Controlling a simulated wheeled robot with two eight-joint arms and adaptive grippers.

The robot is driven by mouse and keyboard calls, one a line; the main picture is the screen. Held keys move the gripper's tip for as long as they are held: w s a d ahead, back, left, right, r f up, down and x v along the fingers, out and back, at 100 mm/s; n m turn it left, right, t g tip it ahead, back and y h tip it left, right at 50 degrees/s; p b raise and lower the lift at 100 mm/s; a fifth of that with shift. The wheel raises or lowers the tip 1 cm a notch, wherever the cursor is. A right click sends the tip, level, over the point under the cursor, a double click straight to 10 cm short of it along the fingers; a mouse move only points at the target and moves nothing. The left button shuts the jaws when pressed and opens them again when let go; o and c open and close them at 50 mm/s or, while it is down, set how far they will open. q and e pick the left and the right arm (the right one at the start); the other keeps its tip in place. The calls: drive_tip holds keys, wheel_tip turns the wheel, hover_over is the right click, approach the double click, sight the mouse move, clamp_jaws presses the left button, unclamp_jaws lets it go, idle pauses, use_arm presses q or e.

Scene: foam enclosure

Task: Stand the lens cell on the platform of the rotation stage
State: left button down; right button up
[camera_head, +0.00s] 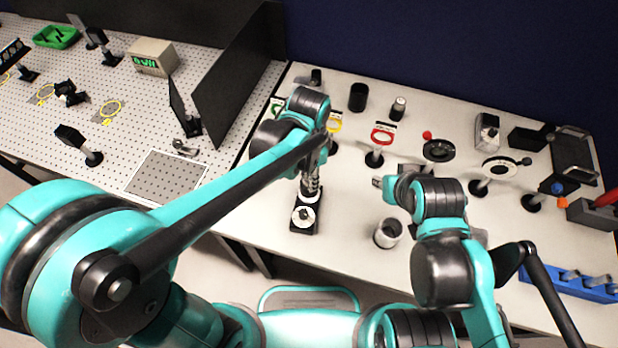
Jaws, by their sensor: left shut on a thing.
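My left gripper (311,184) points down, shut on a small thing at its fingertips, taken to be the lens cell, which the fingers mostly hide. It is right above the rotation stage (302,226), a black base with a pale round platform, near the front edge of the table. Whether the held thing touches the platform, I cannot tell. My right gripper (381,184) is right of the left one, pointing left; its fingers are too small and hidden to read.
A grey cylindrical cup (388,233) stands right of the stage. Behind are a red ring mount (383,134), a black cylinder (358,97) and several post-mounted optics. A blue rack (570,284) lies at the front right. Black panels (240,85) stand on the perforated board at left.

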use_arm(q)
drive_tip(key=shift+f, duration=0.35)
drive_tip(key=c, duration=1.6)
unclamp_jaws()
drive_tip(key=shift+f, duration=0.15)
drive_tip(key=o, duration=0.5)
drive_tip(key=shift+c, duration=0.2)
